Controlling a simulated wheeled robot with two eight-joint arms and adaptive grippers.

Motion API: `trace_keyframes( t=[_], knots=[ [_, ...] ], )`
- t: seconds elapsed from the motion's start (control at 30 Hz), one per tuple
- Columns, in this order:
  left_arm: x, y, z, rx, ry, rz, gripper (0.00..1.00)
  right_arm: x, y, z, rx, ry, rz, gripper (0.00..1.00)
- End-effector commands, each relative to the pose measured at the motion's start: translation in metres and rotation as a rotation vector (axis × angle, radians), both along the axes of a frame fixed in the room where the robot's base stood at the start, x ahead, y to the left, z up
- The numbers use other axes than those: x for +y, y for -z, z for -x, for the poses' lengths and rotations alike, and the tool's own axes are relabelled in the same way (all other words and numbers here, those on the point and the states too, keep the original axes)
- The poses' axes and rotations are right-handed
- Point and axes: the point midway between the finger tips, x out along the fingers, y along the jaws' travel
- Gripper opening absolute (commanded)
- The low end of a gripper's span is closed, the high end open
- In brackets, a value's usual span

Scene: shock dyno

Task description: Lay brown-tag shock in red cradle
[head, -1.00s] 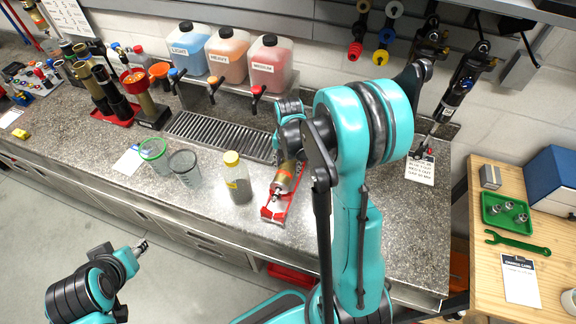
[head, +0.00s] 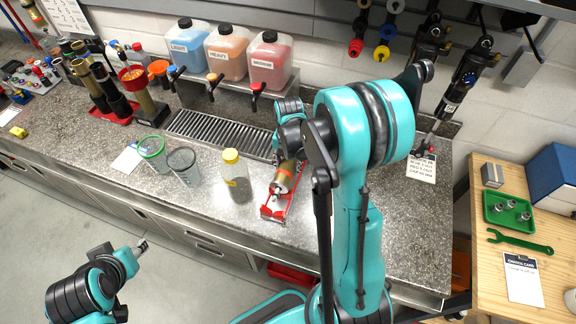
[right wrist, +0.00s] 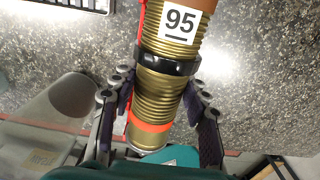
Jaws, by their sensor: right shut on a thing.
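The shock (head: 284,177) is a gold-brown ribbed cylinder with a red-orange ring. In the right wrist view, the shock (right wrist: 160,92) has a black band, a white "95" label and a brown-orange part at the top edge. My right gripper (head: 289,152) is shut on it, one finger on each side. The red cradle (head: 271,212) lies on the counter directly under the shock, its near end uncovered. I cannot tell whether the shock touches the cradle. My arm hides the far end. My left gripper (head: 142,246) is empty, in front of the counter; its opening is too small to judge.
A yellow-capped jar (head: 236,180) stands just left of the cradle, with a grey mesh cup (head: 184,166) beyond. A drip grate (head: 215,133) and fluid jugs (head: 270,62) are behind. Bare counter (head: 385,220) lies right of my arm.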

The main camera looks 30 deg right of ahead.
Motion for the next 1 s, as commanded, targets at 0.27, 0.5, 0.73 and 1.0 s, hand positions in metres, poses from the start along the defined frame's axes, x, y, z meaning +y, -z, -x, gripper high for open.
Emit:
trace_keyframes(
  t=[0.27,0.5,0.73,1.0],
  knots=[
    [0.000,0.000,0.000,0.000,0.000,0.000,0.40,0.000,-0.001,0.000,0.000,0.000,0.000,0.00],
    [0.000,0.003,0.000,0.000,0.000,0.000,0.40,0.000,0.000,0.000,0.000,0.000,0.000,0.00],
    [0.000,0.005,0.000,0.000,0.000,0.000,0.40,0.000,0.002,0.000,0.000,0.000,0.000,0.00],
    [0.000,0.014,0.000,0.000,0.000,0.000,0.40,0.000,0.010,0.000,0.000,0.000,0.000,0.00]
  ],
)
